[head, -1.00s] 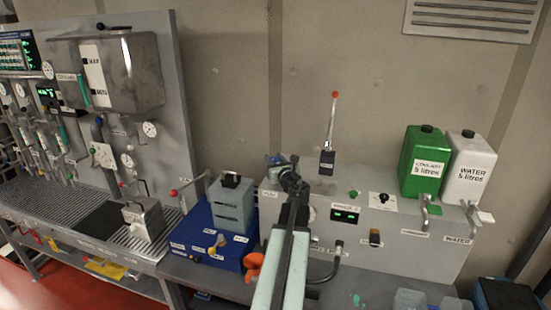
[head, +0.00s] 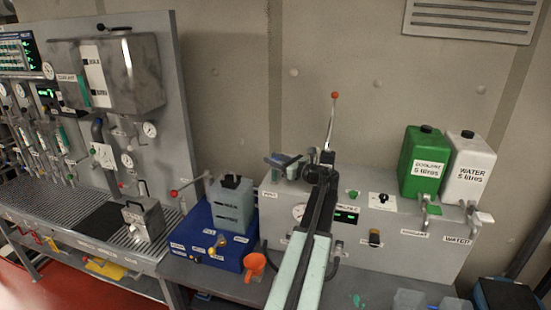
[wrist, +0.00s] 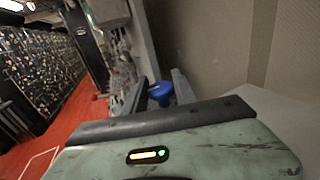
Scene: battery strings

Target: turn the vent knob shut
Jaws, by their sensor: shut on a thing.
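A blue knob (wrist: 160,92) shows in the wrist view between the two fingers of my gripper (wrist: 165,88); I take it for the vent knob. The gripper is shut on it, with the fingers on either side. In the head view my gripper (head: 284,161) is at the upper left of the grey cabinet (head: 425,262), above a small white label at its left end. The knob is mostly hidden there by the gripper and wrist, and its turn angle cannot be read.
A lever with an orange tip (head: 334,97) rises close behind my wrist. Green (head: 425,160) and white (head: 468,168) canisters stand on the cabinet's right. A blue box (head: 208,243) with a grey tank (head: 229,208) and an orange funnel (head: 254,266) are at left.

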